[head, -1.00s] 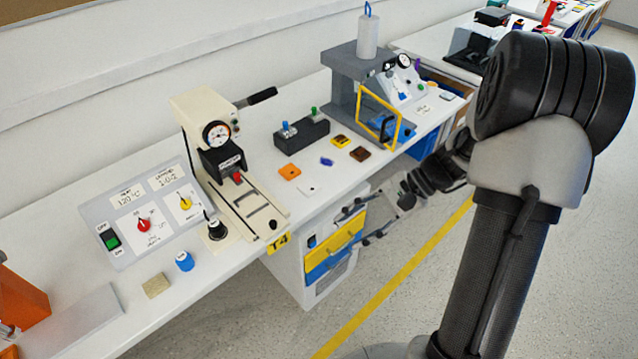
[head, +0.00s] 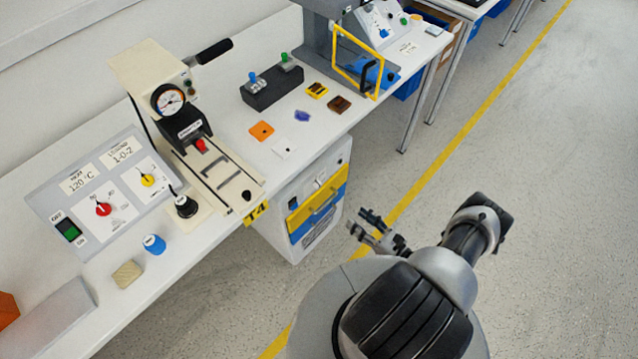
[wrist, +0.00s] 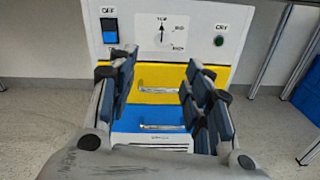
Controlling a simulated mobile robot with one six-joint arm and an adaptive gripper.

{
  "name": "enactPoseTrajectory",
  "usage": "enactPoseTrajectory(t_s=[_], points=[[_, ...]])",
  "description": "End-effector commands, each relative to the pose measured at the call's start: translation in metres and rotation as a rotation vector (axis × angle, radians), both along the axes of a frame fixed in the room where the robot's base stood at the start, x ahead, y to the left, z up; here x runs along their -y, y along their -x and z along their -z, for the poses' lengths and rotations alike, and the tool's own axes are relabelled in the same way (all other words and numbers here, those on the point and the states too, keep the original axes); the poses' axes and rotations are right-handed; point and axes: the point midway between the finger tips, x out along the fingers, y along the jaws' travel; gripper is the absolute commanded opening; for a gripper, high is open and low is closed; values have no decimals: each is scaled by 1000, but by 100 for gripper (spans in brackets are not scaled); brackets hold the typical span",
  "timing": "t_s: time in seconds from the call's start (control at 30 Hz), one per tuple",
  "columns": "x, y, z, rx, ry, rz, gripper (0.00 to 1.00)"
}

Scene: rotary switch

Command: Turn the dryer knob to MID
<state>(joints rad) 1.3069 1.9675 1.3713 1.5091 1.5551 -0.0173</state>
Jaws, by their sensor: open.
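The dryer is a white cabinet with a yellow band (wrist: 205,75) and a blue band, and it stands under the bench's front edge in the head view (head: 308,205). Its knob (wrist: 162,35) is a small dark pointer on a white dial plate, pointing straight up at the top label, which looks like LOW. MID is printed to its upper right, and a third label lies lower right. My gripper (wrist: 158,85) is open and empty, facing the dryer front from a short distance, below the knob in the wrist view. In the head view my gripper (head: 370,232) is right of the cabinet.
A blue rocker switch (wrist: 109,30) sits left of the dial and a green DRY button (wrist: 219,41) right of it. The bench (head: 215,240) above carries a press (head: 160,95) and a control panel (head: 105,195). The floor on the right is clear.

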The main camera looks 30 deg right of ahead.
Motion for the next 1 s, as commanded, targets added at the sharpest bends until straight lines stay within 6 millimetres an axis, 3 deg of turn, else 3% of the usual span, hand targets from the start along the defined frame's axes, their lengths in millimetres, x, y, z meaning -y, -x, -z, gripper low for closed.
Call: enactPoseTrajectory(t_s=[0.13,0.27,0.8,1.0], points=[[-3,0,8,-2,-16,30,46],[-8,-13,8,-1,-17,25,46],[-42,-120,9,0,-14,21,46],[-50,-150,9,-1,-15,25,46]])
